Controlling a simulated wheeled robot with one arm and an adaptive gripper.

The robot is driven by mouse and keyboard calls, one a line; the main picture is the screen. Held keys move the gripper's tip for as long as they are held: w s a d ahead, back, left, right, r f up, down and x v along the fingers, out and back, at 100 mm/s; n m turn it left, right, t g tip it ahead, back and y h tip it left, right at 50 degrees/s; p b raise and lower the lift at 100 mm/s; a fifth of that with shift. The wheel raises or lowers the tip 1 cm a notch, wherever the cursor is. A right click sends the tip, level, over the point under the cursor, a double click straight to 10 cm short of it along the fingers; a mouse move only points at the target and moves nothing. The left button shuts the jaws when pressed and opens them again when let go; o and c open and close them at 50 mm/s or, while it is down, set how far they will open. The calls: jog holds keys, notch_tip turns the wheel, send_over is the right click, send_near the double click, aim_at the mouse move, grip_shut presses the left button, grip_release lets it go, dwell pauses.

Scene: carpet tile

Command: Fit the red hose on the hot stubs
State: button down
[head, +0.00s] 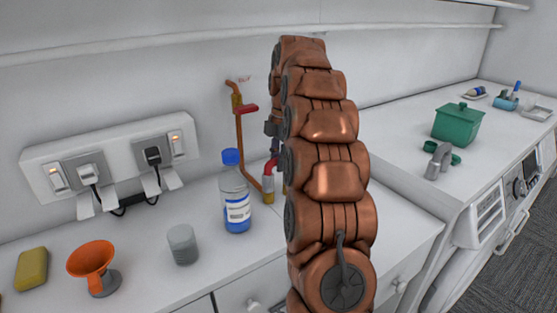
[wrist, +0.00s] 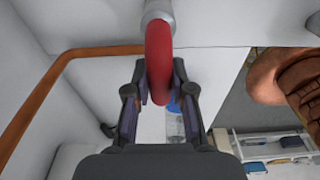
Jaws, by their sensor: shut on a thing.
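The red hose (wrist: 158,50) runs between my gripper's two dark fingers (wrist: 157,82) in the wrist view, and my gripper is shut on it. One end of the hose meets a grey collar (wrist: 158,12) at the top of that view; I cannot tell how far it is seated. In the head view a short curve of the red hose (head: 269,166) shows just above a grey collar with a brass base (head: 268,186), left of my arm. A second brass stub (head: 285,188) is barely visible beside my arm. My arm hides most of the gripper and the hose's other end.
A copper pipe (head: 240,140) with a red valve handle (head: 246,108) rises along the wall. A blue-capped bottle (head: 236,200) stands close by on the left. A grey cup (head: 183,244), orange funnel (head: 92,262) and yellow sponge (head: 31,268) lie farther left. A green box (head: 457,124) is right.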

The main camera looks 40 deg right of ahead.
jog(key=shift+f, duration=0.15)
jog(key=c, duration=0.9)
grip_release()
jog(key=shift+r+p, duration=3.35)
jog(key=shift+r, duration=1.85)
jog(key=shift+a, duration=0.1)
